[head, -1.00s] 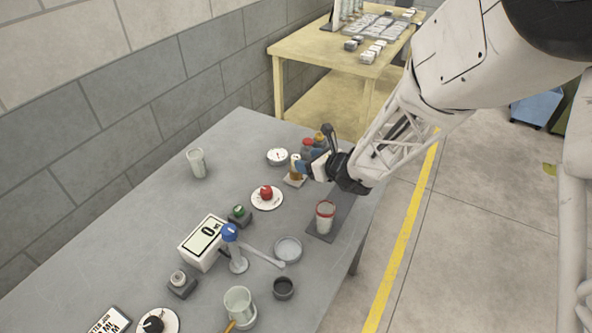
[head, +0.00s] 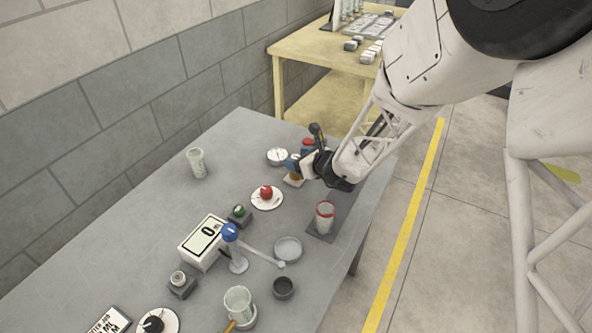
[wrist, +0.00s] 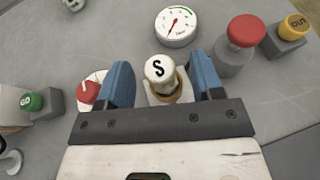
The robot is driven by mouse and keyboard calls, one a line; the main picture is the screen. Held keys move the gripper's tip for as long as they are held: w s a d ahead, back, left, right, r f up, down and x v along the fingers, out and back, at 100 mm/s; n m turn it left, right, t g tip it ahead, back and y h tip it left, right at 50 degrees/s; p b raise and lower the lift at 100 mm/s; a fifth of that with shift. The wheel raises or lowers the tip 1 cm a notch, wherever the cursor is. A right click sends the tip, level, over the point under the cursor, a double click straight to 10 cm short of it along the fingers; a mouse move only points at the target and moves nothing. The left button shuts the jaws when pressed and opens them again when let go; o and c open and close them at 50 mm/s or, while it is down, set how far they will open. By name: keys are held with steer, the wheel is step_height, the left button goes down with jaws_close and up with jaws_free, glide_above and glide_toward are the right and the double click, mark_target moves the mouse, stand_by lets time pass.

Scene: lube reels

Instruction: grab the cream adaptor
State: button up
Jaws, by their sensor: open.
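The cream adaptor (wrist: 160,70) is a small cream piece with a black "S" on its top, standing in a tan-orange collar on a light base. In the wrist view it lies between the two blue fingers of my gripper (wrist: 161,82), which are open on either side of it. I see no finger clearly touching it. In the head view my gripper (head: 300,165) is over the far right part of the grey table, and it hides most of the adaptor. The light base (head: 292,181) shows just below the fingers.
A white dial gauge (wrist: 177,26) stands just beyond the adaptor. A red button (wrist: 240,42) and a yellow "OUT" button (wrist: 290,28) are to the right. A red knob (head: 266,192) on a white disc is close at left. A red-rimmed cup (head: 325,216) stands nearer the front edge.

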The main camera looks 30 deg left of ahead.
mark_target(296, 157)
steer(key=shift+w+a+f, duration=0.15)
steer(key=shift+a+f, duration=0.1)
steer(key=shift+a, duration=0.3)
steer(key=c, duration=1.1)
steer(key=shift+r, duration=0.1)
steer(key=shift+r, duration=4.95)
